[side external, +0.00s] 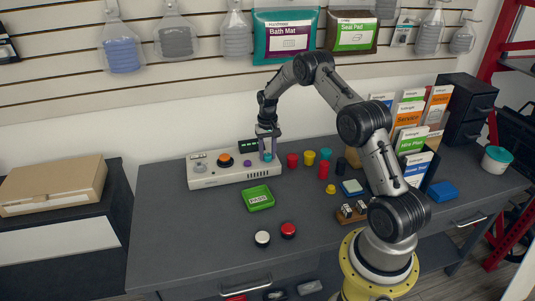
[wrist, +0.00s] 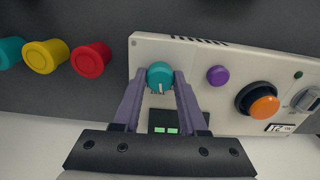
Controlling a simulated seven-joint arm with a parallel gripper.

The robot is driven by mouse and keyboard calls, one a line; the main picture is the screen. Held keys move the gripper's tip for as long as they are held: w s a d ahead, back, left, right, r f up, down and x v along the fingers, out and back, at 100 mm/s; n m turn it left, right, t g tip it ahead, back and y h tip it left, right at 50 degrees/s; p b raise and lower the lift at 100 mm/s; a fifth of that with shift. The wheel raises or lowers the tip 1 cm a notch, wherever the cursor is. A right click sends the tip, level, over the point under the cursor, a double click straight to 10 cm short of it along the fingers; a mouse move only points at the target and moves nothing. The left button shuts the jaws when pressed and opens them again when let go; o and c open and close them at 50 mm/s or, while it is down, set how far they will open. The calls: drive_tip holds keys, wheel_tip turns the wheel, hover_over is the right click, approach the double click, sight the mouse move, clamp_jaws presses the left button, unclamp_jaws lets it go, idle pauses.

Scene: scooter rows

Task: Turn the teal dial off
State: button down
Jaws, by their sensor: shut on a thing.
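The teal dial (wrist: 160,75) sits at one end of the light grey control panel (wrist: 222,55), with a pale pointer mark on its face. In the side external view the dial (side external: 267,156) is at the panel's right end. My gripper (wrist: 160,80) is around the dial, with one purple finger on each side, shut on it. In the side external view my gripper (side external: 267,150) reaches down onto the dial from above. A small dark display with green marks (wrist: 168,122) shows between the fingers. The dial's exact setting is hard to read.
The panel also bears a purple button (wrist: 218,75), an orange knob (wrist: 264,106) and a grey switch (wrist: 308,98). A green tray (side external: 257,198) lies in front; the desk's front left is clear.

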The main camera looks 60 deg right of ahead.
sight(267, 155)
drive_tip(key=n, duration=0.6)
drive_tip(key=shift+r, duration=0.1)
drive_tip(key=shift+w+n, duration=0.1)
drive_tip(key=shift+n, duration=0.3)
drive_tip(key=shift+c, duration=2.2)
unclamp_jaws()
wheel_tip(267, 155, up, 14)
